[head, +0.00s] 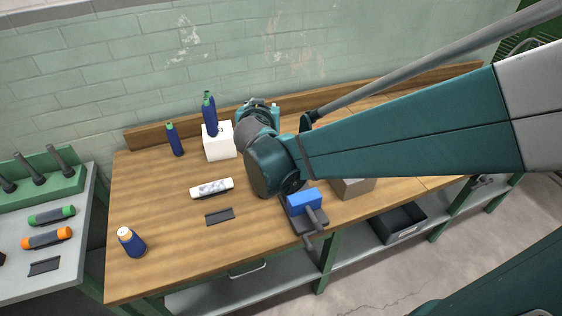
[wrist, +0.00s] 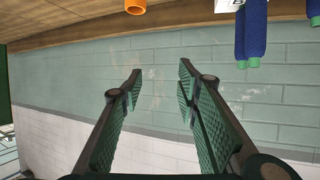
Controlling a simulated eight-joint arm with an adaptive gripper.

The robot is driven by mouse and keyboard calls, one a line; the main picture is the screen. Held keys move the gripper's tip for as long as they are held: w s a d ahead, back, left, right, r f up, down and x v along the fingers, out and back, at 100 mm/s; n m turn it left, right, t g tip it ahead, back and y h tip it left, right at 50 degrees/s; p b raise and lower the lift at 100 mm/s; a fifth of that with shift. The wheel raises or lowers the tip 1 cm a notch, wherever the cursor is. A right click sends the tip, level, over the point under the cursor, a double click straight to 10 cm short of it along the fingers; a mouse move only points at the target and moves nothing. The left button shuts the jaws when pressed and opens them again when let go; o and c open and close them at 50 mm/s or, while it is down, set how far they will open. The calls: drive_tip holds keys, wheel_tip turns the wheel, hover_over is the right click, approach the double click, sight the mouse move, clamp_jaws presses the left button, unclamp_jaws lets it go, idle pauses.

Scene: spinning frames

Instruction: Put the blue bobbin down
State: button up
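My gripper (wrist: 160,66) is open in the wrist view, with nothing between its two dark fingers and the tiled wall beyond. In the head view my arm's end is over the middle of the workbench and hides most of the gripper. Two blue bobbins with green tips (head: 211,113) stand close together at the white block (head: 219,147); they also show upside down in the wrist view (wrist: 256,30). Another blue bobbin (head: 174,140) stands on the bench left of the block. A blue bobbin with a pale top (head: 131,242) stands at the front left. None touches my gripper.
A white roll (head: 211,188) and a dark plate (head: 219,216) lie on the wooden bench (head: 170,220). A blue clamp-like tool (head: 304,201) sits at the front edge, beside a grey box (head: 354,187). A side table (head: 50,284) holds green and orange bobbins. The bench's left part has free room.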

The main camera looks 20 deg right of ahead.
drive_tip(key=s+f+n+g+y, duration=0.2)
drive_tip(key=s, duration=1.2)
drive_tip(key=s+a+f+n+g+y, duration=0.1)
drive_tip(key=s+f+n+g+y, duration=0.1)
drive_tip(key=s, duration=1.3)
drive_tip(key=shift+a+g+y, duration=0.25)
drive_tip(key=shift+g+y, duration=0.25)
drive_tip(key=shift+g, duration=0.2)
